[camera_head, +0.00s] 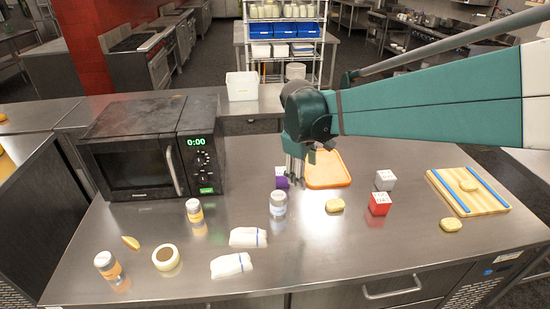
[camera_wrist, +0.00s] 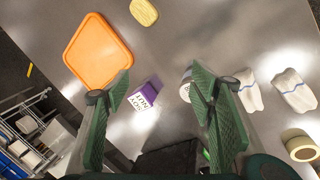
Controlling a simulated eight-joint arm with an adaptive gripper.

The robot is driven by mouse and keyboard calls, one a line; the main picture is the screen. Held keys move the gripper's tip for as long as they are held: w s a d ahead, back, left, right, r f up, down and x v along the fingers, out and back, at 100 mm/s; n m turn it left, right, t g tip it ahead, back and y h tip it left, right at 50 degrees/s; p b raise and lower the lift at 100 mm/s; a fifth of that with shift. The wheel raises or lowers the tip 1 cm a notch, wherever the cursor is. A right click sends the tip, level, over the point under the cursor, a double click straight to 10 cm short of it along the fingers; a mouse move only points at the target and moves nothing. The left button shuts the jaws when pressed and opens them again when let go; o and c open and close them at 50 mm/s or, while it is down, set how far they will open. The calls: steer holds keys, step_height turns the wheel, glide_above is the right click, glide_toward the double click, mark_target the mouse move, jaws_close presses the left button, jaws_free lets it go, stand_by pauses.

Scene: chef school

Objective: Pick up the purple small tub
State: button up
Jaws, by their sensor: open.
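In the wrist view the tub (camera_wrist: 149,92) shows between the two green fingers of my gripper (camera_wrist: 158,95), apart from both. My gripper is open and empty, pointing down over the counter. Part of the tub is hidden behind the fingers in the head view.
A grey-lidded jar (camera_head: 278,204) stands close by; in the wrist view it is partly behind the right finger. An orange tray (camera_head: 328,169) lies right of my gripper. A microwave (camera_head: 150,148) stands left. Red (camera_head: 380,204) and white (camera_head: 385,180) tubs stand right.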

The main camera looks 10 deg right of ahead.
steer(key=w+a+f+n+g+h+p, duration=0.1)
steer(key=w+a+f+n+g+p, duration=0.2)
steer(key=w, duration=0.8)
steer(key=n+h+p, duration=0.1)
steer(key=n+p, duration=0.3)
steer(key=p, duration=0.1)
glide_above(279, 171)
steer(key=a, duration=0.2)
steer(key=f, duration=0.6)
steer(key=shift+s+d+f, duration=0.2)
steer(key=shift+s+f, duration=0.1)
steer(key=shift+f, duration=0.1)
steer(key=shift+w+a+f+h+p, duration=0.2)
steer(key=shift+f+h+p, duration=0.1)
steer(key=shift+f, duration=0.15)
steer(key=shift+d, duration=0.1)
steer(key=shift+x, duration=1.25)
steer(key=shift+x, duration=2.65)
steer(key=shift+d+r, duration=0.1)
